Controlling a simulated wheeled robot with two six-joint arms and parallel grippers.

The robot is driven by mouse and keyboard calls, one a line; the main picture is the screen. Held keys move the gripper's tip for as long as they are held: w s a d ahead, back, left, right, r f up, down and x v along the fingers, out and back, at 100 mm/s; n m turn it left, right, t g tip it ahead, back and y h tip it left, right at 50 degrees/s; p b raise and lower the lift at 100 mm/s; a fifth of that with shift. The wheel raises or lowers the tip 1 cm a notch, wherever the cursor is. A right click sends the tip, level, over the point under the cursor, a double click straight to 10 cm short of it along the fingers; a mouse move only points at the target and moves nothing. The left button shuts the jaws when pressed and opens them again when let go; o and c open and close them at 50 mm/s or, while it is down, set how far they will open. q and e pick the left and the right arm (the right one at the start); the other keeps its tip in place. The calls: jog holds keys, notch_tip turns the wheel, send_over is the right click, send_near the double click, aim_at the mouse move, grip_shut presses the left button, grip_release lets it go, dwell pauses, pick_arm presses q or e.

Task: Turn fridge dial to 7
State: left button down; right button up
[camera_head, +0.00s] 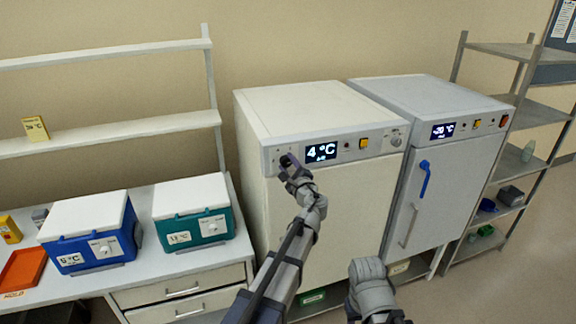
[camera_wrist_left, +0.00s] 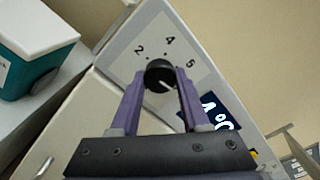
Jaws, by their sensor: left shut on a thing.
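The white fridge (camera_head: 350,210) stands in the middle of the head view, with a lit display (camera_head: 321,152) reading 4 °C on its top panel. A pale mark on the dial points to the lower right in the left wrist view. My left gripper (camera_head: 288,161) is at the dial, its two purple fingers (camera_wrist_left: 157,92) shut on the dial from both sides. In the head view the gripper mostly hides the dial.
A grey freezer (camera_head: 450,170) with a blue handle (camera_head: 425,180) stands right of the fridge. A blue cooler (camera_head: 90,235) and a teal cooler (camera_head: 195,215) stand on the bench at left. Metal shelves (camera_head: 530,110) stand at far right.

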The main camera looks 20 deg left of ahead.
pick_arm(q)
jog(key=shift+f+m, duration=0.1)
jog(key=shift+m, duration=0.5)
jog(key=shift+c, duration=1.9)
grip_release()
jog(key=v, duration=0.8)
jog(key=shift+w, duration=0.1)
